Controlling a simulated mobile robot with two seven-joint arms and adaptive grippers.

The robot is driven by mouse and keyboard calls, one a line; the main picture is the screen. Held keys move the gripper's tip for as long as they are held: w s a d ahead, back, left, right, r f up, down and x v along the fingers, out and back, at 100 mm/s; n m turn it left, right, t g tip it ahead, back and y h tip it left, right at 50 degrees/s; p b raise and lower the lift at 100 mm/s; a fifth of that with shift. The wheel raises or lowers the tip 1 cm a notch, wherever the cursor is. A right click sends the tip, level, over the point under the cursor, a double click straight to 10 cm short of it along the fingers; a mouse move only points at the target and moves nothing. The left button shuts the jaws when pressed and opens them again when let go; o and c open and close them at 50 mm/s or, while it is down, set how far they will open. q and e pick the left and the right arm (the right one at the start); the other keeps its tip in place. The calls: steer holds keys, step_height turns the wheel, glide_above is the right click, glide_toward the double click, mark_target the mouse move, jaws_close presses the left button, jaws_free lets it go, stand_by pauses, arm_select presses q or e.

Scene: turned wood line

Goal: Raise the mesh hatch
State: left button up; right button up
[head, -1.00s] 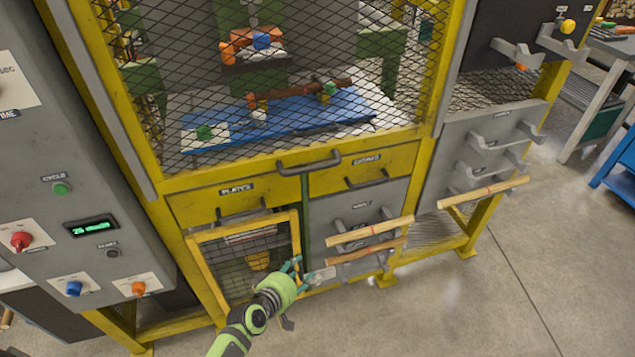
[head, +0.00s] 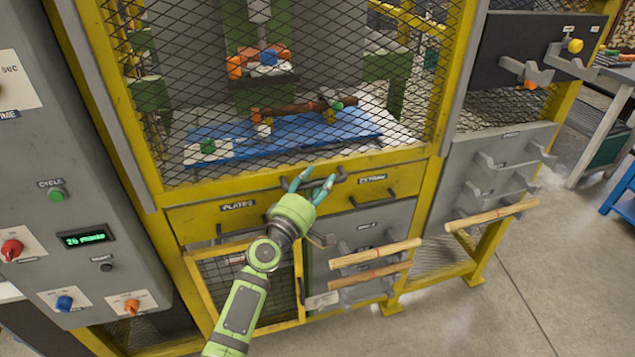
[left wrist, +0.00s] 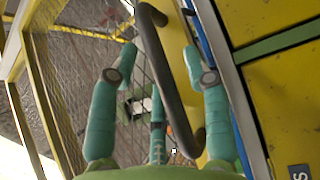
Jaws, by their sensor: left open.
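The mesh hatch (head: 400,128) is a black wire screen in a yellow frame, down over the front of the machine. Its dark bar handle (head: 343,177) is at the bottom edge, partly hidden by my fingers in the head view. My left gripper (head: 317,177) is at this handle with its teal fingers open. In the left wrist view, the handle (left wrist: 172,75) runs between the spread fingers of my left gripper (left wrist: 158,60). I cannot tell whether any finger touches it. My right gripper is not in view.
Below the hatch are yellow drawers (head: 235,219) with handles and a small mesh door (head: 227,272) in a yellow frame. A grey control panel (head: 48,215) stands at the left. Floor (head: 500,300) is clear at lower right.

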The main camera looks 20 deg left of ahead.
arm_select(q)
steer(key=shift+w, duration=0.1)
jaws_close()
steer(key=shift+r, duration=0.2)
